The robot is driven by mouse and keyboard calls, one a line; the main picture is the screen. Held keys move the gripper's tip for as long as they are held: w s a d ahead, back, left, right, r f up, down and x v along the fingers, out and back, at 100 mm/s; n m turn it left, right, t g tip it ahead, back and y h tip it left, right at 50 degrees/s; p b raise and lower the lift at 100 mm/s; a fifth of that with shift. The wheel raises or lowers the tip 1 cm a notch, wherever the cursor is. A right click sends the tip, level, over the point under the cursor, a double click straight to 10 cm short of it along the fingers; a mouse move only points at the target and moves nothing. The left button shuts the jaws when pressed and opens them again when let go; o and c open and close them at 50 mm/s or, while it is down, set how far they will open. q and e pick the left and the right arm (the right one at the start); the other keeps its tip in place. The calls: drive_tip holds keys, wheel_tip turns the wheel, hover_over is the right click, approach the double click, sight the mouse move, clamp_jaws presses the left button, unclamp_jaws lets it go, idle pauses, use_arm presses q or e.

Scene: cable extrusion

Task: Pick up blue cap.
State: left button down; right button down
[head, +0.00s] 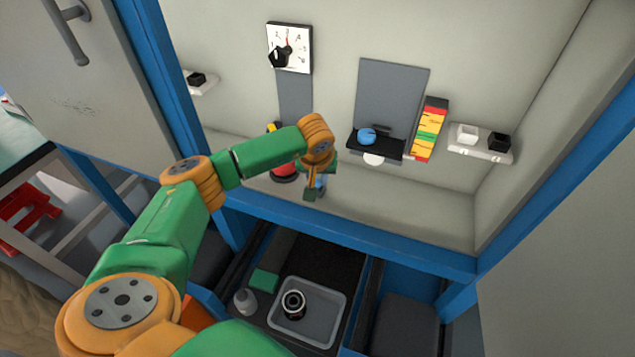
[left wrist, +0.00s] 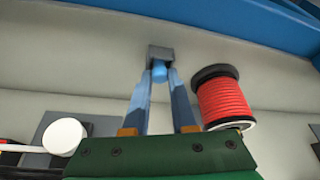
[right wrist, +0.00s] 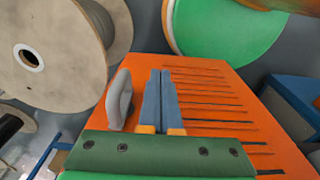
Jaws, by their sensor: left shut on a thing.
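A small bright blue cap (left wrist: 160,72) sits between the fingertips of my left gripper (left wrist: 160,68) in the left wrist view, against a small dark grey block (left wrist: 160,53). The fingers are closed on its sides. In the head view my left gripper (head: 315,186) reaches down inside the cabinet, low and near its front edge; the held piece is too small to make out there. Another round blue piece (head: 367,136) lies on a black shelf (head: 388,149) at the back wall. My right gripper (right wrist: 160,75) has its fingers together and empty, over an orange slotted surface.
A red spool (left wrist: 222,95) stands beside my left gripper, partly hidden by my arm in the head view. A dial (head: 290,47), a coloured stack (head: 430,130) and a white shelf (head: 480,145) are at the back wall. A grey tray (head: 322,310) lies below the cabinet.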

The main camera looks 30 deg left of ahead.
sight(318, 182)
use_arm(q)
wheel_tip(318, 182, up, 4)
drive_tip(key=p, duration=0.3)
drive_tip(key=shift+f, duration=0.2)
drive_tip(key=s+d+r+p, duration=0.3)
drive_tip(key=s+r+p, duration=0.6)
drive_tip(key=s, duration=0.4)
drive_tip(key=shift+s+d+r+p, duration=0.2)
drive_tip(key=shift+s+p, duration=0.1)
drive_tip(key=shift+p, duration=0.15)
drive_tip(key=shift+d, duration=0.1)
